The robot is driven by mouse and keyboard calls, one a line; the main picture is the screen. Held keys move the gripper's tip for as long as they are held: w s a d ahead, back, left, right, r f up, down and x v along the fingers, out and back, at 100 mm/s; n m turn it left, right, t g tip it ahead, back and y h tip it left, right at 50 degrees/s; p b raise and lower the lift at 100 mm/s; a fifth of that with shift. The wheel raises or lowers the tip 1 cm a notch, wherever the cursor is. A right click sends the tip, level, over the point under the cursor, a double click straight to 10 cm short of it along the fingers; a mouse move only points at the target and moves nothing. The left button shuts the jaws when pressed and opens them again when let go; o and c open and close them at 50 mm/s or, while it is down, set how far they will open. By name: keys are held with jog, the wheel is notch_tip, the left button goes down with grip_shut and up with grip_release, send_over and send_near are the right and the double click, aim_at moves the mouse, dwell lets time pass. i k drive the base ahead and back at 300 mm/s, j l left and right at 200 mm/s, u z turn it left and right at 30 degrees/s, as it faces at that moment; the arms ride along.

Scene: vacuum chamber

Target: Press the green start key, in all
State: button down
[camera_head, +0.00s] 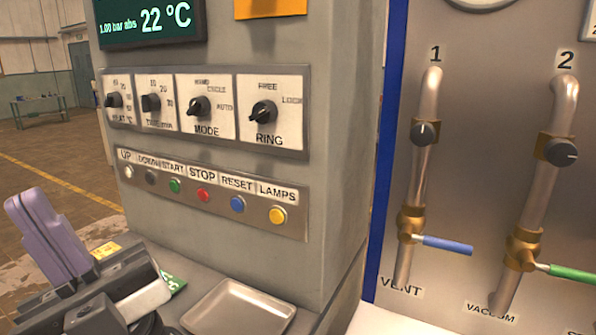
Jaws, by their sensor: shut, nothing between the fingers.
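The green start key (175,185) is a small round button on the grey control cabinet, under the START label. It sits third from the left in a sloping row, between a dark key and the red stop key (203,195). It is in plain view, with nothing touching it. My gripper (28,204) is at the lower left, with two purple-grey fingers side by side on a black body. The fingers are shut and empty. They point up and to the left, apart from the key, which is above and to the right of the black body.
Beside the keys are a blue reset key (238,204) and a yellow lamps key (277,216). Rotary knobs (265,112) stick out above. A metal tray (239,308) lies below. Pipes with blue (448,244) and green (572,273) valve handles stand at right.

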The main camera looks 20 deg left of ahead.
aim_at(174, 187)
jog(key=u, duration=1.2)
